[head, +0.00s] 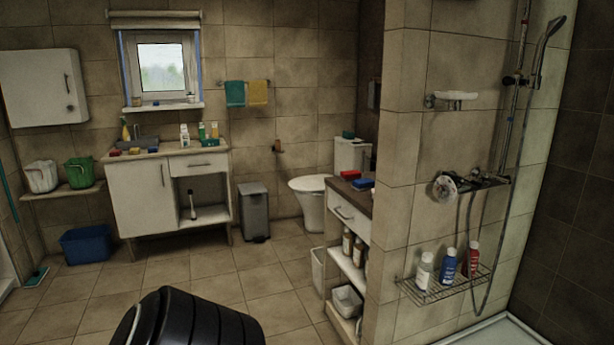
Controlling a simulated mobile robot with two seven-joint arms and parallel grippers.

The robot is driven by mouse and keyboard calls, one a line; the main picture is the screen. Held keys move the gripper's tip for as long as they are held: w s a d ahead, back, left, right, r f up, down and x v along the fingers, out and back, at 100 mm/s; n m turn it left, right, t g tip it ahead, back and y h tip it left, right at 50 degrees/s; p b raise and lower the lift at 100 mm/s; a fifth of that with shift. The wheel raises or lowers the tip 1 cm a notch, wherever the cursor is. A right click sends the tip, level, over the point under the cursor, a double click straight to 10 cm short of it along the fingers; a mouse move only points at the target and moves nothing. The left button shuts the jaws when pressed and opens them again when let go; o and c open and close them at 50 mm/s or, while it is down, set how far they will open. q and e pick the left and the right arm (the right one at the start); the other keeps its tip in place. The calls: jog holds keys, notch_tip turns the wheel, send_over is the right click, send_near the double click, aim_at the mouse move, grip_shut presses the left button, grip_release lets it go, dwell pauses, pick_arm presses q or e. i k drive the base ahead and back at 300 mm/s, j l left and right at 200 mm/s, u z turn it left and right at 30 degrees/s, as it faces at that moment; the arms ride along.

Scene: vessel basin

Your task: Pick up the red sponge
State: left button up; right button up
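A small red block (115,152), which looks like a sponge, lies at the front left of the far washstand top (160,153), beside a yellow one (135,151). Another small red block (350,175) lies on the dark top of the nearer white cabinet (346,188) at the right, next to a blue one (363,183). Both red blocks are small here, and I cannot tell which is the red sponge. Neither of my grippers is in view.
A tiled partition wall (401,150) stands right of the nearer cabinet. A grey bin (254,212) and a toilet (312,196) stand by the back wall. A blue tub (84,245) is on the floor at left. The tiled floor (200,270) between is clear.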

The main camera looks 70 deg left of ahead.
aim_at(350, 175)
jog(key=u, duration=2.1)
jog(key=i+j+z, duration=0.1)
jog(key=j+z, duration=0.15)
jog(key=j, duration=0.2)
jog(key=j+z, duration=0.25)
jog(key=j, duration=0.15)
jog(key=i+z, duration=0.1)
jog(key=z, duration=0.3)
jog(key=i+j+z, duration=0.4)
jog(key=j+z, duration=0.2)
jog(key=i+j+z, duration=0.1)
jog(key=j, duration=0.3)
jog(key=i+j+z, duration=0.15)
jog(key=j, duration=0.25)
jog(key=i, duration=0.1)
